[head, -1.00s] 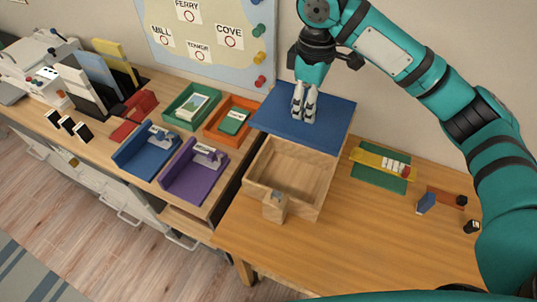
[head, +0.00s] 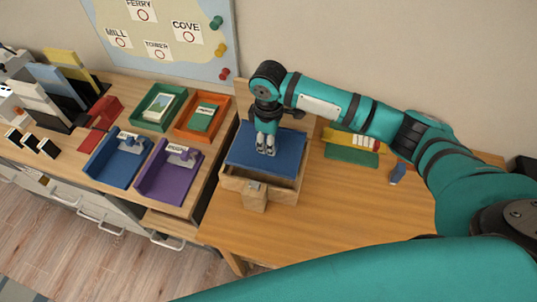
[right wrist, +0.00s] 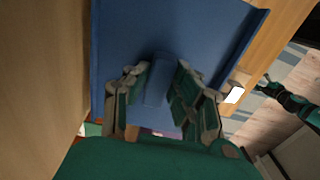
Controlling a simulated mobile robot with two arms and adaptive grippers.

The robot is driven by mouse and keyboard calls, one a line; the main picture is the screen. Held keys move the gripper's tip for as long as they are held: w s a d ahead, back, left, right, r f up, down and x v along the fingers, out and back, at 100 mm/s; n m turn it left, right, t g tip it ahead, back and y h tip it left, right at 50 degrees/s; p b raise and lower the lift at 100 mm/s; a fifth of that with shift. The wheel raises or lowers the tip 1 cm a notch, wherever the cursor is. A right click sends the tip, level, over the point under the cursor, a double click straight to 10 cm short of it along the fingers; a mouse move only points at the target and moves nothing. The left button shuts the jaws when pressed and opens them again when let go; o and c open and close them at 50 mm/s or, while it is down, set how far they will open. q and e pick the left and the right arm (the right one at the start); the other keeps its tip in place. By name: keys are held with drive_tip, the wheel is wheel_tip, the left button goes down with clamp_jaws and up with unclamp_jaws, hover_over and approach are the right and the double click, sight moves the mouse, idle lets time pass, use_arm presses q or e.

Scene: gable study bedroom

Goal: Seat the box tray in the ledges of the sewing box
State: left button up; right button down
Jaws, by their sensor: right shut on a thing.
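The box tray is a flat blue tray (head: 243,149) with a raised blue grip (right wrist: 157,92) in its middle. In the head view it is over the open wooden sewing box (head: 231,184), covering most of its opening; a strip of the inside shows along the front. I cannot tell whether the tray touches the ledges, which are hidden under it. My right gripper (head: 266,150) points down at the middle of the tray and is shut on its grip. In the right wrist view its fingers (right wrist: 160,100) stand on both sides of the grip.
Left of the box are the orange tray (head: 201,118), green tray (head: 152,114), purple tray (head: 168,178) and blue tray (head: 113,165). A yellow and green item (head: 349,151) lies to the right. The wall is close behind. The desk front right of the box is clear.

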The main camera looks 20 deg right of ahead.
sight(268, 157)
wheel_tip(268, 157, down, 3)
drive_tip(key=shift+f, duration=2.2)
drive_tip(key=c, duration=1.1)
unclamp_jaws()
drive_tip(key=shift+f, duration=0.1)
wheel_tip(268, 157, up, 12)
drive_tip(key=shift+r+b, duration=0.15)
drive_tip(key=shift+b, duration=0.4)
